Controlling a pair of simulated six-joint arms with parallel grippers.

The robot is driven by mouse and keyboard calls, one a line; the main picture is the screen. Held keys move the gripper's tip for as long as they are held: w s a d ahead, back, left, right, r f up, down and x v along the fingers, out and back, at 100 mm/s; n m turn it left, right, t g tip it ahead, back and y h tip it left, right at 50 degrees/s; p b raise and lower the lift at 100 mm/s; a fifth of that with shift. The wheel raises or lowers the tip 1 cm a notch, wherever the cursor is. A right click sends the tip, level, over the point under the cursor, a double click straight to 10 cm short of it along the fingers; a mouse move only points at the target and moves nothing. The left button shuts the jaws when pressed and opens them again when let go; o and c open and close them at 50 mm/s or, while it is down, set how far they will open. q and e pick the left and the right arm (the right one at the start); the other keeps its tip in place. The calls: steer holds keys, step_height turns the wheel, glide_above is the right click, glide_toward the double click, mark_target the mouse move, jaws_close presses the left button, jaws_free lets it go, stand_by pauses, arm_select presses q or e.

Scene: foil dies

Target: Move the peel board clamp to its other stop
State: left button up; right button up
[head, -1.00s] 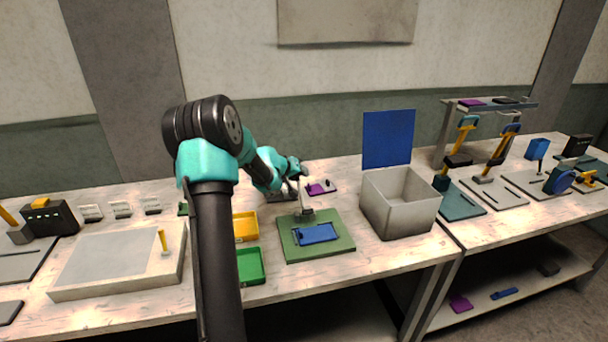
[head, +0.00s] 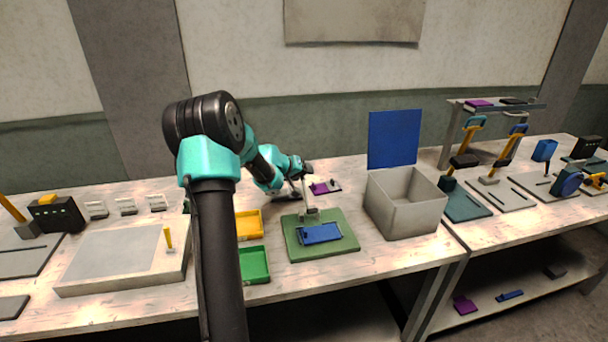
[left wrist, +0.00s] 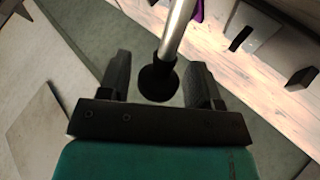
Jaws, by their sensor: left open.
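The peel board is a green board (head: 345,245) on the bench with a blue plate (head: 322,234) on it. At its back edge a pale clamp lever (head: 306,198) stands nearly upright. My left gripper (head: 304,174) is at the top of this lever. In the left wrist view a metal rod (left wrist: 178,30) with a round black knob (left wrist: 158,82) lies between the two open dark fingers of my left gripper (left wrist: 158,75). A gap shows on both sides of the knob. My right gripper is not in view.
An open grey box (head: 405,205) with a raised blue lid (head: 393,138) stands right of the board. Yellow (head: 249,224) and green (head: 254,264) trays lie to its left. A purple item (head: 322,188) lies behind it. A pale block (head: 120,285) is further left.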

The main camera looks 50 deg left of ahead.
arm_select(q)
steer(key=a+v, duration=0.1)
steer(key=v, duration=1.5)
steer(key=shift+d, duration=0.45)
